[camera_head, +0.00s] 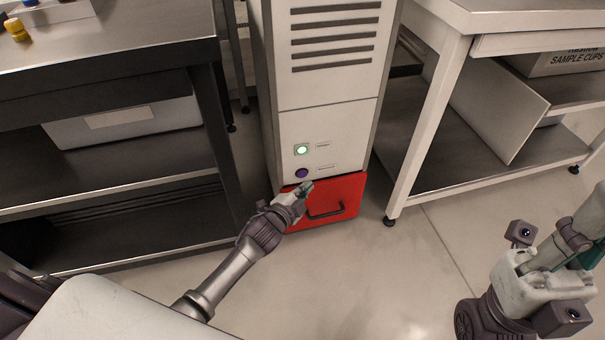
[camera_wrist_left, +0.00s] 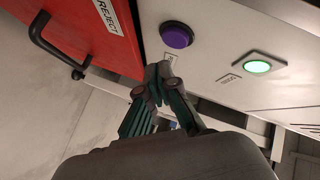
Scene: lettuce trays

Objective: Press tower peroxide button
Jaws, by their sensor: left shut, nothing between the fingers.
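The tower (camera_head: 330,115) is a tall light-grey cabinet with vent slots. On its front are a purple button (camera_head: 302,173) and, above it, a lit green-white button (camera_head: 302,149). The labels beside them are too small to read in the head view. My left gripper (camera_head: 306,187) is shut and empty, just below the purple button in the head view. In the left wrist view the purple button (camera_wrist_left: 177,36) is just beyond the closed fingertips (camera_wrist_left: 158,72), seemingly apart from them. The lit button (camera_wrist_left: 258,67) is to the right there. My right gripper's fingers are not clearly visible.
A red drawer (camera_head: 335,203) with a black handle, marked REJECT in the left wrist view, is right below the buttons. A dark metal bench (camera_head: 110,55) stands left, a white-framed table (camera_head: 430,110) right. Open floor (camera_head: 400,270) lies in front.

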